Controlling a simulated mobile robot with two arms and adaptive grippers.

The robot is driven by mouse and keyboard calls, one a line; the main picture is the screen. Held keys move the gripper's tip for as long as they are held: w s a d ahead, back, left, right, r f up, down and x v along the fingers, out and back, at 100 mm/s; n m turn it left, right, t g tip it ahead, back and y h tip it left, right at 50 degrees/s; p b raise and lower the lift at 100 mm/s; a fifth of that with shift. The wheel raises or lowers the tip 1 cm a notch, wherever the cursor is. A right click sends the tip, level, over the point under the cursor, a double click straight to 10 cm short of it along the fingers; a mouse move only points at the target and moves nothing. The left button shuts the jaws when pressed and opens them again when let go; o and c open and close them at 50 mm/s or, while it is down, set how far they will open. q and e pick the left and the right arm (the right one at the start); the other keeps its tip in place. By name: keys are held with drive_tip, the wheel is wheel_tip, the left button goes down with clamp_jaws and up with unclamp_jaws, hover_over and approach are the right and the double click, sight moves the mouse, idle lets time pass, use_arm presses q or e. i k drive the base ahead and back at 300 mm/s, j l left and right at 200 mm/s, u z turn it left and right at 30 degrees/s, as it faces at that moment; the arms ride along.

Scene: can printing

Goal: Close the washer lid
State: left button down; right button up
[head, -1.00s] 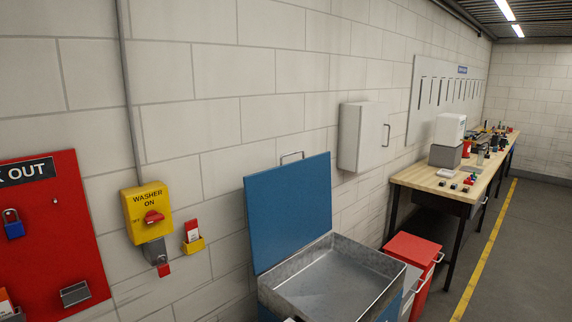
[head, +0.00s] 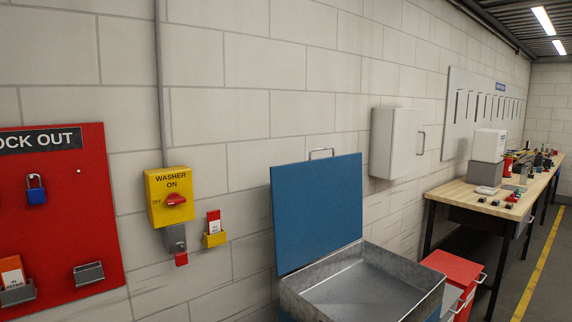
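The washer is a metal basin (head: 372,284) with a blue lid (head: 317,212). The lid stands open, upright against the wall behind the basin, with a metal handle (head: 321,151) on its top edge. The basin looks empty, and its front is cut off by the bottom of the picture. A yellow switch box (head: 158,213) marked "WASHER ON" is on the wall left of the lid, with a red knob (head: 175,199). Neither of my grippers is in view.
A red lockout board (head: 62,231) hangs at the left. A small yellow holder (head: 214,239) with a red tag is beside the switch. A red-topped cabinet (head: 452,263) stands right of the basin. A workbench (head: 470,197) runs along the wall, and floor is open at right.

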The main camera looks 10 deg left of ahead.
sight(317, 205)
drive_tip(key=i+l, duration=0.25)
drive_tip(key=l, duration=0.15)
drive_tip(key=i+l, duration=0.55)
drive_tip(key=l, duration=0.25)
drive_tip(key=i+l+u, duration=0.1)
drive_tip(key=i+l, duration=0.15)
drive_tip(key=l, duration=0.15)
